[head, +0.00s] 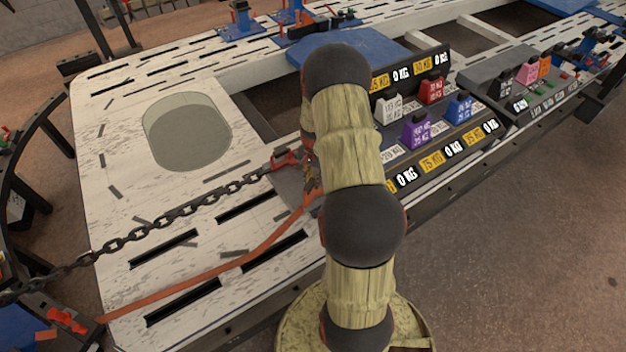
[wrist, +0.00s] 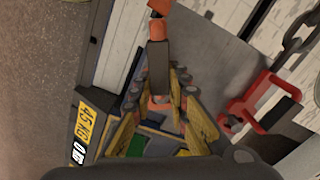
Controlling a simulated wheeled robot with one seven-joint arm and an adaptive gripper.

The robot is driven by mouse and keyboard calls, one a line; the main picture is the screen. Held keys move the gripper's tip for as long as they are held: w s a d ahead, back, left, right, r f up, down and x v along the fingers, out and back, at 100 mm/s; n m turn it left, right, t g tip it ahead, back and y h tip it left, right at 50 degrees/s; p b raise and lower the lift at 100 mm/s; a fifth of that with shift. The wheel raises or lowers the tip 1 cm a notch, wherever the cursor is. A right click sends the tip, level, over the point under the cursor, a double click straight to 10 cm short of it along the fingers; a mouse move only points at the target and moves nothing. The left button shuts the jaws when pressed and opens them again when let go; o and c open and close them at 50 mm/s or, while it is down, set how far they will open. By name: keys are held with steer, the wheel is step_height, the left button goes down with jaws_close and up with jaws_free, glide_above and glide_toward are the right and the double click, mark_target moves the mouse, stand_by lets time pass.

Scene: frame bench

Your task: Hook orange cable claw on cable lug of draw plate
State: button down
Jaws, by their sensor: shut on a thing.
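My gripper (wrist: 161,88) is shut on the end of the orange cable, at a dark grey and orange piece (wrist: 158,66) that I take to be the cable claw. The orange cable (wrist: 158,28) leads away from it at the top of the wrist view. In the head view the cable (head: 215,270) runs from the lower left up to my gripper (head: 311,178), which my arm partly covers. A grey plate (head: 287,186), probably the draw plate, lies under and beside my gripper; it also shows in the wrist view (wrist: 208,60). I cannot make out the cable lug clearly.
A dark chain (head: 180,210) ends in a red shackle (head: 287,158) beside my gripper; the shackle is to its right in the wrist view (wrist: 262,100). Coloured weight blocks (head: 416,130) and label panels stand to the right. The white bench (head: 105,180) has slots and a round opening.

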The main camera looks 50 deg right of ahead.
steer(key=c, duration=1.7)
jaws_free()
steer(key=shift+o, duration=0.3)
steer(key=shift+f, duration=0.15)
step_height(320, 180, up, 12)
